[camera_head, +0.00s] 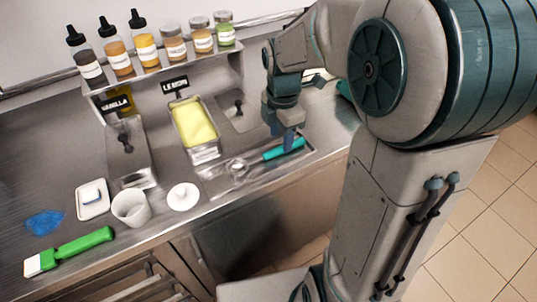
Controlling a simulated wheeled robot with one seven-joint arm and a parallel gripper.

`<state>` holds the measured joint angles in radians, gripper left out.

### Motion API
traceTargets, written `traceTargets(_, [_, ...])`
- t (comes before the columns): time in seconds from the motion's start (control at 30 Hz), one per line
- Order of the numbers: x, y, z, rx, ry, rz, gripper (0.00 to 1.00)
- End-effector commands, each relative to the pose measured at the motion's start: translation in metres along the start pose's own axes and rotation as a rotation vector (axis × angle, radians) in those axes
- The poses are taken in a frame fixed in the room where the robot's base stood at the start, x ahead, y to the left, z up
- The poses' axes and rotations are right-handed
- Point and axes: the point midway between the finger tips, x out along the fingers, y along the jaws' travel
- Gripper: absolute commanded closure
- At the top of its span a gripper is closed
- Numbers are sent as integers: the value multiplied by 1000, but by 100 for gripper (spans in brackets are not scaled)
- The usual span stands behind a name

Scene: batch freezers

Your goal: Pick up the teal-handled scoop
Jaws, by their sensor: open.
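The teal-handled scoop (270,156) lies in a shallow metal tray (217,189) near the counter's front edge. Its round metal bowl points left and its teal handle points right. My gripper (289,145) is open and points down at the handle, with its fingers at or just above the handle's right half. I cannot tell whether the fingers touch the handle. The fingers hide a small part of the handle.
Several bottles and jars (147,50) line the back shelf.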

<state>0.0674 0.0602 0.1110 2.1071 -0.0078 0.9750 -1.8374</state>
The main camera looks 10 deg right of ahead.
Motion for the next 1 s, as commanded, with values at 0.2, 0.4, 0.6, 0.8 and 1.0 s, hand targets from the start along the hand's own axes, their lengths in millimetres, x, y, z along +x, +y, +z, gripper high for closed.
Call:
traceTargets(0.2, [31, -3, -3, 0, 1, -3, 55])
traceTargets(0.4, [35, -3, -3, 0, 0, 1, 55])
traceTargets(0.6, [35, -3, -3, 0, 0, 1, 82])
traceTargets(0.8, [35, -3, -3, 0, 0, 1, 100])
traceTargets(1.0, [34, -3, -3, 0, -1, 1, 100])
